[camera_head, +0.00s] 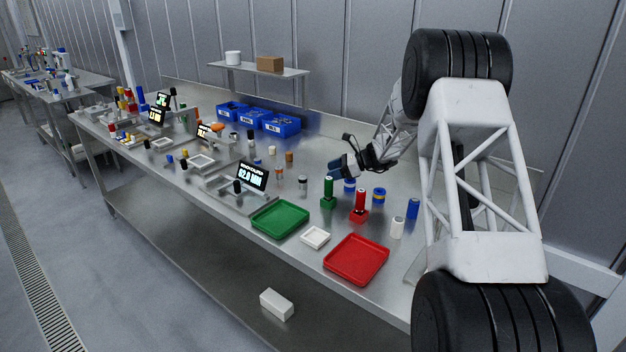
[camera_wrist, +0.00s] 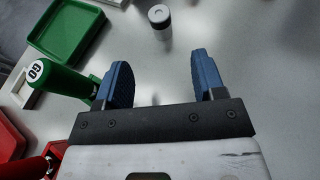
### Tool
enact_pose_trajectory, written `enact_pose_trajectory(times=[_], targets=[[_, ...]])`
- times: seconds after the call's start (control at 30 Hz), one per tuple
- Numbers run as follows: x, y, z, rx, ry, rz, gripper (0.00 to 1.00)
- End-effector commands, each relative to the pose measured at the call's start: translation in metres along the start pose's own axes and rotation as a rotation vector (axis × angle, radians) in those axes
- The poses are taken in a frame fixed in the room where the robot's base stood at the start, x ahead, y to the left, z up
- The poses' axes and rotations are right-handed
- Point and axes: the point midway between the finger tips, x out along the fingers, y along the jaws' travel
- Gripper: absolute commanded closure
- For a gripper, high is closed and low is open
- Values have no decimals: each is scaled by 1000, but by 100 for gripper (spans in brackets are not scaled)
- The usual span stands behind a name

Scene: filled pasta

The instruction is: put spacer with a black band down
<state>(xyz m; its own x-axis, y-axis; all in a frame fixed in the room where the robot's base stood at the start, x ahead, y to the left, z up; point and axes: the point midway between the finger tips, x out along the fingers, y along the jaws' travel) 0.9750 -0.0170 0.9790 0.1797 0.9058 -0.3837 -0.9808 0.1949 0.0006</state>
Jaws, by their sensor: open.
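A white spacer with a black band (camera_wrist: 163,33) stands upright on the metal bench at the top of the wrist view. A small white cylinder with a dark band (camera_head: 303,183), which looks like the same one, stands left of my gripper in the head view. My gripper (camera_head: 334,167) has blue fingers and is low over the bench, beyond the green gauge. In the wrist view my gripper (camera_wrist: 168,75) is open, with bare bench between its fingers. The spacer is beyond the fingertips and apart from them.
A green-handled gauge (camera_wrist: 62,80) is close beside my left finger in the wrist view. A red gauge (camera_head: 360,207), blue-and-yellow spacer (camera_head: 378,196) and white spacer (camera_head: 397,228) stand nearby. Green (camera_head: 280,232) and red (camera_head: 335,270) trays line the front edge.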

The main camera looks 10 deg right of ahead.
Motion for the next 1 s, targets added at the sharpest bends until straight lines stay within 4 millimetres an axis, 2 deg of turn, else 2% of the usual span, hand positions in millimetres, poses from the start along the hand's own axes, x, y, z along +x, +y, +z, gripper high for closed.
enact_pose_trajectory(times=[0.33,0.67,0.8,1.0], targets=[[17,5,8,21,127,47,37],[51,8,30,39,498,81,37],[58,5,41,26,639,54,37],[63,0,53,6,758,13,37]])
